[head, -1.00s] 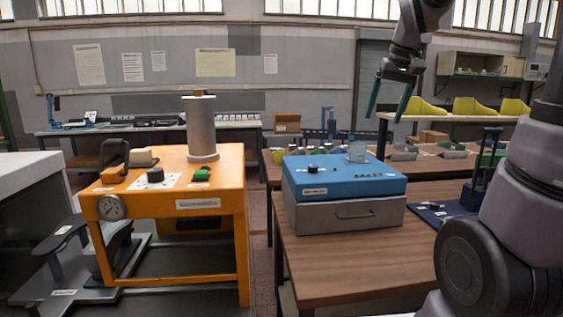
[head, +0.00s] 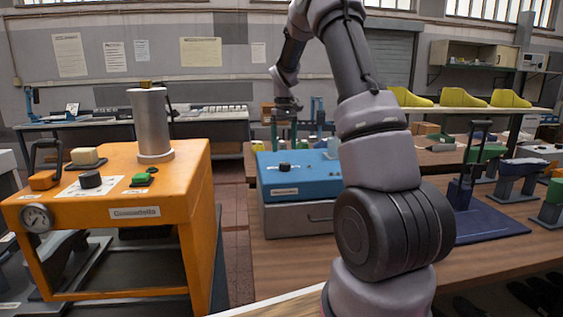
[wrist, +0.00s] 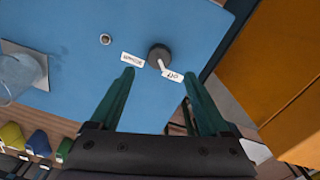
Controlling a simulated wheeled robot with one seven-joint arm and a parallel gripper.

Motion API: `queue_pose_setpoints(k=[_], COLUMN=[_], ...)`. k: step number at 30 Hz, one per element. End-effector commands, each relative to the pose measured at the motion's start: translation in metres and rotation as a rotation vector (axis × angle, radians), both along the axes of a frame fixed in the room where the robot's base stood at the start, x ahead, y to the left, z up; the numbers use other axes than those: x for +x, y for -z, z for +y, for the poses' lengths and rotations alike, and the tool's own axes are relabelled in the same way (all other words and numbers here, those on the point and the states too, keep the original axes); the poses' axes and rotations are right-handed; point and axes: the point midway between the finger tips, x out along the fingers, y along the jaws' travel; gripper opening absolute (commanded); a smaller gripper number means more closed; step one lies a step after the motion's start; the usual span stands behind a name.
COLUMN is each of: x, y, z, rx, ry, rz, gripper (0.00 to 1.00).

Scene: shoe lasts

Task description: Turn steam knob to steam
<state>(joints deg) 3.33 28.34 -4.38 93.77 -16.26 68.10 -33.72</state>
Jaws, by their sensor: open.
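The blue steam box (head: 305,185) stands on the wooden table. A round black knob (head: 284,166) sits on its top. In the wrist view the knob (wrist: 157,54) has a white pointer aimed at the right-hand label (wrist: 173,76), which seems to read "OFF". A second label (wrist: 131,59) lies to the knob's left; its text is too small to read surely. My gripper (head: 284,146) is open and empty above the box. In the wrist view its green fingers (wrist: 157,72) point toward the knob, one to each side, apparently without touching it.
The orange machine (head: 135,212) on the left has its own black knob (head: 90,179) and a metal cylinder (head: 151,122). A glass vessel (wrist: 18,75) stands on the blue top. A dark blue base (head: 490,222) with an upright handle is at the right.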

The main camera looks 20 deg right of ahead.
Motion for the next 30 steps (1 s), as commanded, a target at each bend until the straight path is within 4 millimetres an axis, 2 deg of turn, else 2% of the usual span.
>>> queue_pose_setpoints(k=[3, 10, 15, 23, 24, 29, 30], x=[-0.001, -0.001, 0.000, 0.000, 0.000, 0.000, 0.000], y=[0.025, 0.058, 0.067, 0.068, 0.068, 0.067, 0.067], z=[0.000, 0.000, 0.000, 0.000, 0.000, 0.000, 0.000], rx=[0.001, 0.001, 0.000, 0.000, 0.000, 0.000, 0.000], ry=[0.000, 0.000, 0.000, 0.000, 0.000, 0.000, 0.000], rz=[0.004, 0.002, 0.000, -0.001, -0.001, -0.001, -0.001], gripper=[0.80, 0.80, 0.80, 0.80, 0.65, 0.04, 0.00])
